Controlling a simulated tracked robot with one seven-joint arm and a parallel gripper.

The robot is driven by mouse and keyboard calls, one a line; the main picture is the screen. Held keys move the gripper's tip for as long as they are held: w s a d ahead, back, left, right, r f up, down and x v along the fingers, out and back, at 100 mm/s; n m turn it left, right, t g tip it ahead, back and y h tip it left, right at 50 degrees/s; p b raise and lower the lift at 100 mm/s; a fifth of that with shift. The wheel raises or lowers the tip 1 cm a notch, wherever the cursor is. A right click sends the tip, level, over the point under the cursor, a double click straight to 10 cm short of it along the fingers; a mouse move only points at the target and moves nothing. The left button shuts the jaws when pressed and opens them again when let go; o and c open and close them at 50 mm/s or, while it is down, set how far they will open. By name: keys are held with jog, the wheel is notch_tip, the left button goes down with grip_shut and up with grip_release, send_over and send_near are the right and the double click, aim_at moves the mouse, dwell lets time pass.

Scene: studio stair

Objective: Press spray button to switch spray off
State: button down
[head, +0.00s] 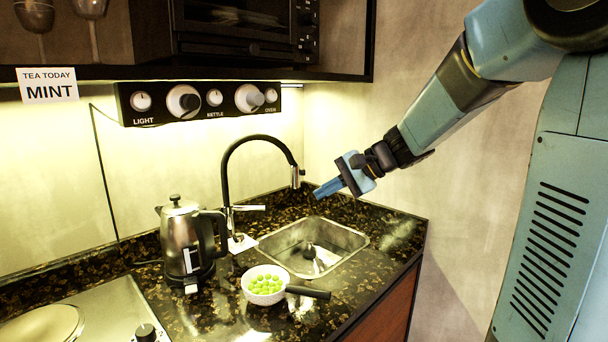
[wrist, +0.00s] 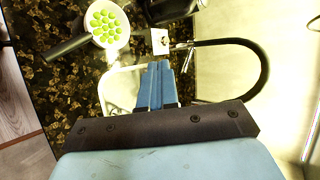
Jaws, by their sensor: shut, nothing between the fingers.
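The black arched tap (head: 240,150) stands behind the sink, with a metal spray head (head: 297,177) hanging from its end. Its black hose also shows at right in the wrist view (wrist: 262,60). I cannot make out a spray button on the head, nor whether water runs. A small white square plate with a dark spot (head: 242,243) lies by the tap base; it also shows in the wrist view (wrist: 160,41). My gripper (head: 317,193) is shut and empty, its blue fingers (wrist: 156,66) above the sink, just right of and slightly below the spray head in the picture.
The steel sink (head: 350,238) holds a dark round item (head: 309,251). A white bowl of green balls (head: 246,287) with a dark handle and a kettle (head: 182,240) stand left of it. A knob panel (head: 200,100) and cabinet hang above. A wall is at right.

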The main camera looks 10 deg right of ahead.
aim_at(303, 172)
jog(key=w+d+f+m+t+y, duration=0.1)
jog(key=w+d+m+t, duration=0.3)
jog(key=w, duration=0.8)
jog(key=w+d+f+m+t+y, duration=0.1)
jog(key=w+d+f+m+t, duration=0.2)
jog(key=w, duration=1)
jog(key=d+m+t, duration=0.2)
jog(key=d+m, duration=0.1)
jog(key=d, duration=0.1)
jog(key=shift+d+m+t+y, duration=0.3)
jog(key=shift+d, duration=0.05)
jog(key=shift+s, duration=0.1)
jog(key=a, duration=0.9)
jog(key=shift+a, duration=0.1)
dwell(0.4)
jog(key=shift+a, duration=0.25)
